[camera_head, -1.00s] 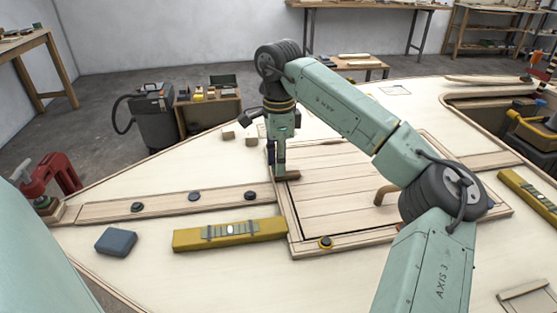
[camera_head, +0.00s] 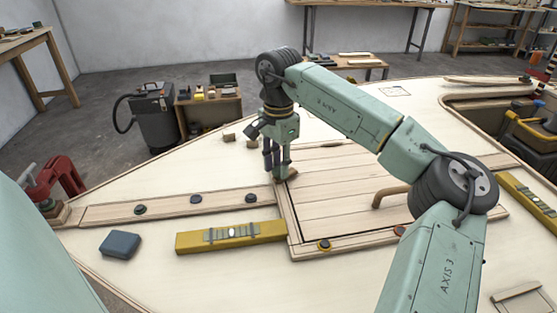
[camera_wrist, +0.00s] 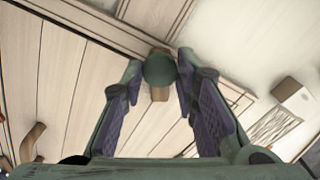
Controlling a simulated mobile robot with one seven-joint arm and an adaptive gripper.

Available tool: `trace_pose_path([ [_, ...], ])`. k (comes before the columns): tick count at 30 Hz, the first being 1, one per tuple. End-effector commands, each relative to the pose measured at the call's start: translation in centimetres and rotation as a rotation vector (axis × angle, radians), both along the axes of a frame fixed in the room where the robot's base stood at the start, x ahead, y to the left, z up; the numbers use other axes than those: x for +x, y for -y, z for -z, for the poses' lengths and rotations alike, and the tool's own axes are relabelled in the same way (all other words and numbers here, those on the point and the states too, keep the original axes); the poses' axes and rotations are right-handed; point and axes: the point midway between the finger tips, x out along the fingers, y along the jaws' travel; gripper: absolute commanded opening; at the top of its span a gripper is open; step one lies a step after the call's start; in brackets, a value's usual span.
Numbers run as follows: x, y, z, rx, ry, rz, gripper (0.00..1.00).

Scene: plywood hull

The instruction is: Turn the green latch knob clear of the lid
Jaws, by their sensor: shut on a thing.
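The green latch knob (camera_wrist: 160,70) is a round ball between my fingertips in the wrist view. My gripper (camera_wrist: 159,78) is shut on it from above, with one finger on each side. A short wooden latch piece (camera_wrist: 160,94) shows under the knob, near the lid's edge. I cannot tell whether it still overlaps the lid. The planked lid (camera_head: 345,190) lies in its frame, with a curved wooden handle (camera_head: 391,195) on top.
A yellow level (camera_head: 230,236) and a blue block (camera_head: 120,245) lie left of the lid. A red clamp (camera_head: 55,185) is at the left edge. Small wooden blocks (camera_head: 229,137) lie behind my gripper.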

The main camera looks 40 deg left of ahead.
Motion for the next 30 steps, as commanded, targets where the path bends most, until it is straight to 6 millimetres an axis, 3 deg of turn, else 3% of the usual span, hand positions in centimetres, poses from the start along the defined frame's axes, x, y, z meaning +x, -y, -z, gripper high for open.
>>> trace_pose_path([
  [30,0.08,0.01,-0.13,0.001,0.002,-0.952,0.0],
])
